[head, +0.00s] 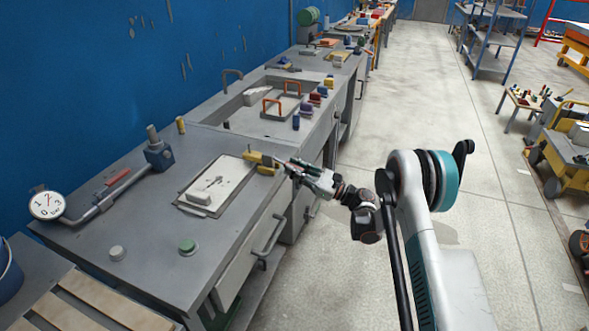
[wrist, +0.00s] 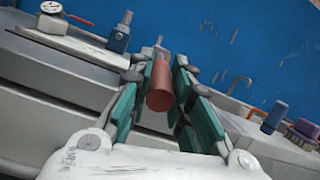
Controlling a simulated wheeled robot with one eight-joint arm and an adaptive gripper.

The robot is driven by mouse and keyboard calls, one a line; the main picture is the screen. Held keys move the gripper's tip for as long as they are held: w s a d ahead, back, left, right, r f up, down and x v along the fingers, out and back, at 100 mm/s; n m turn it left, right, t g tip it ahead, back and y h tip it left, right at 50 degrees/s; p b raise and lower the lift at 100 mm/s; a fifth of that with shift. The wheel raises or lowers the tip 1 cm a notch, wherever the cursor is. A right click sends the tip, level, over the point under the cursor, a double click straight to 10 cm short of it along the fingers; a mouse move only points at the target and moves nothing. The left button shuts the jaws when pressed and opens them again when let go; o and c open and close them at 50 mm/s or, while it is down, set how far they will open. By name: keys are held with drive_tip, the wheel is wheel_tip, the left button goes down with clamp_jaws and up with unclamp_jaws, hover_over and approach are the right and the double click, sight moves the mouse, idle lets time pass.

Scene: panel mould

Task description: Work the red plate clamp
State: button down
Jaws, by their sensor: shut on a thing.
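My gripper (head: 291,167) is at the right front edge of the bench, beside the flat mould frame with its pale panel (head: 228,179). In the wrist view its teal-padded fingers (wrist: 159,100) stand on either side of a dull red cylindrical grip (wrist: 160,82), and they are shut on it. This looks like the handle of the red plate clamp. The rest of that clamp is hidden by the fingers, and I cannot make out the red grip in the head view. A yellow clamp-like fitting (head: 262,159) sits at the panel's far right corner, just left of my gripper.
A pressure gauge (head: 46,205) and a pipe with a red lever (head: 118,177) and blue block (head: 158,155) stand at the back left. A green button (head: 187,246) and a grey knob (head: 117,253) are at the front. A sink basin (head: 245,118) lies beyond.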

sight(295, 166)
wheel_tip(295, 166, up, 4)
drive_tip(key=h+p, duration=0.1)
drive_tip(key=p, duration=0.1)
drive_tip(key=g+h+p, duration=0.1)
drive_tip(key=h+p, duration=0.1)
drive_tip(key=shift+s+d+h, duration=0.1)
drive_tip(key=shift+d+h, duration=0.05)
drive_tip(key=shift+h, duration=0.15)
drive_tip(key=r+h+p, duration=0.1)
drive_tip(key=r+g+h+p, duration=0.1)
drive_tip(key=shift+a+h+p, duration=0.2)
drive_tip(key=shift+h+p, duration=0.1)
drive_tip(key=shift+w+a+r+g+h+p, duration=0.15)
drive_tip(key=shift+r+g+h+p, duration=0.1)
drive_tip(key=shift+r+h+p, duration=0.15)
drive_tip(key=shift+w+a+r+g+h+p, duration=0.15)
drive_tip(key=shift+r+g+h+p, duration=0.1)
drive_tip(key=shift+h+p, duration=0.25)
drive_tip(key=r+h+p, duration=0.1)
drive_tip(key=a+r+g+h+p, duration=0.1)
drive_tip(key=h, duration=0.1)
drive_tip(key=shift+w+a+p, duration=0.2)
drive_tip(key=shift+a+p, duration=0.1)
drive_tip(key=shift+w+a+r+g+h+p, duration=0.25)
drive_tip(key=shift+a+h+p, duration=0.25)
drive_tip(key=shift+h, duration=0.3)
drive_tip(key=shift+w+a+r+g+h+p, duration=0.1)
drive_tip(key=shift+a+r+g+h+p, duration=0.35)
drive_tip(key=shift+h, duration=0.35)
